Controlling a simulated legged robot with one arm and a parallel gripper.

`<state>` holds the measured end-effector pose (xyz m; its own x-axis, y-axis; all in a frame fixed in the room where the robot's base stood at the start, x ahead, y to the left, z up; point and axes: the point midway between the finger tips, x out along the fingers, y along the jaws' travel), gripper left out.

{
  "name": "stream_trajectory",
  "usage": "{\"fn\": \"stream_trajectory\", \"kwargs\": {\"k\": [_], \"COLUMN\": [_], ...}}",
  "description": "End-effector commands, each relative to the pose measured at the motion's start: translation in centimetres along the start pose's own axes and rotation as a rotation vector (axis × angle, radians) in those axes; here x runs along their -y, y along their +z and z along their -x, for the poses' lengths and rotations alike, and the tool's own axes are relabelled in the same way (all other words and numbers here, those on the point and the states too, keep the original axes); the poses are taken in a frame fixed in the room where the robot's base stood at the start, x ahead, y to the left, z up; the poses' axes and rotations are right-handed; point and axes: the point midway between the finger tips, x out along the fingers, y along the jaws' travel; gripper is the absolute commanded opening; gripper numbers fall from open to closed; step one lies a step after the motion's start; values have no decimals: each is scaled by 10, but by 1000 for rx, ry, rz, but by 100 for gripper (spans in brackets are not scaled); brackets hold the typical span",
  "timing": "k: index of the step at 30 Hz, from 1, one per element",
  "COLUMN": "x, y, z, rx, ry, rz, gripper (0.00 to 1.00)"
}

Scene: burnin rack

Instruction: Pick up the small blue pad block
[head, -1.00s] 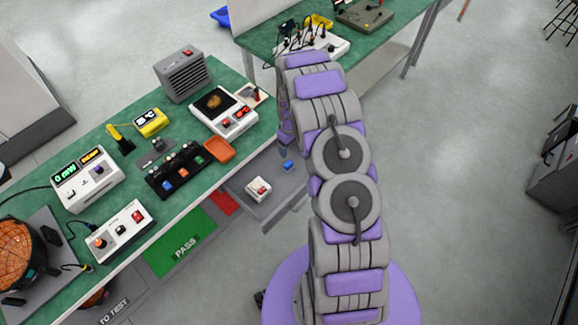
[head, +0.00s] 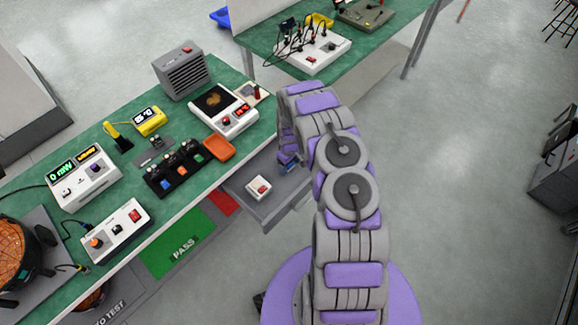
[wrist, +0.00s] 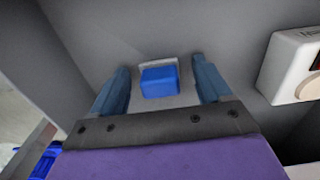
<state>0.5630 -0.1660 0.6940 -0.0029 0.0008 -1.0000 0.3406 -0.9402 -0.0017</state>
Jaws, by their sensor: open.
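The small blue pad block (wrist: 159,81) shows in the wrist view, with a pale grey part along its far side, on the grey floor of an open drawer (head: 285,205). My gripper (wrist: 164,84) is open, one blue-grey finger on each side of the block, with a gap on both sides. Whether the fingertips are level with the block is hard to tell. In the head view my gripper (head: 290,162) is down at the drawer's back part, and the block is hard to make out there.
The drawer walls are close around my gripper. The green bench (head: 185,205) above holds an orange tray (head: 219,148) and several instruments.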

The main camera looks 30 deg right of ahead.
Motion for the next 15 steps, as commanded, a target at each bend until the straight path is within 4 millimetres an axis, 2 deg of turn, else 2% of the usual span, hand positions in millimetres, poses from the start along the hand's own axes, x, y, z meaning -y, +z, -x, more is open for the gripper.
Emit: {"fn": "stream_trajectory", "kwargs": {"k": [6,15], "x": [-2,-2], "y": [0,0], "z": [0,0], "rx": [-1,-1], "ry": [-1,0], "rz": [0,1], "gripper": [76,47]}}
